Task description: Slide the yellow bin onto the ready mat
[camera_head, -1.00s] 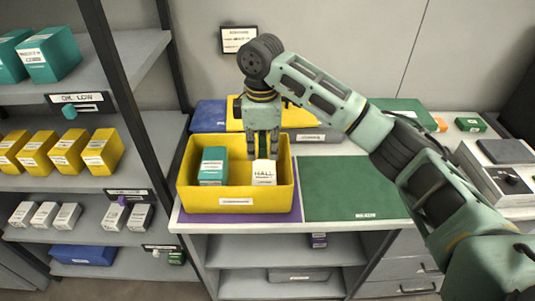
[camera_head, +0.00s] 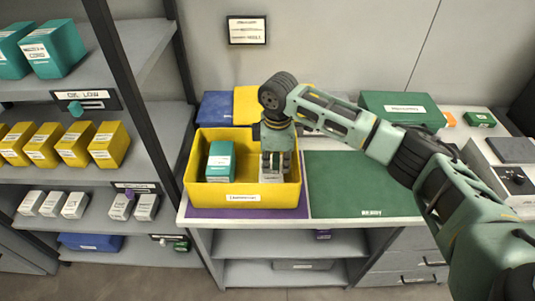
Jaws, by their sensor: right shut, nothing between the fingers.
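The yellow bin (camera_head: 215,190) stands upright on a purple mat (camera_head: 293,212) at the left of the counter. It holds a teal box (camera_head: 221,162) at its left and a white box (camera_head: 271,176) at its right. The green ready mat (camera_head: 365,187), printed READY, lies bare just right of the purple mat. My right gripper (camera_head: 276,168) points down inside the bin's right part, its fingers shut and empty, in front of part of the white box. Whether the fingertips touch the bin or box cannot be told. My left gripper is not in view.
Blue, yellow and green bins (camera_head: 404,107) stand behind along the wall. A grey device (camera_head: 495,170) sits right of the ready mat. A shelf rack with teal, yellow and white boxes (camera_head: 75,205) stands left, its dark post close to the counter.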

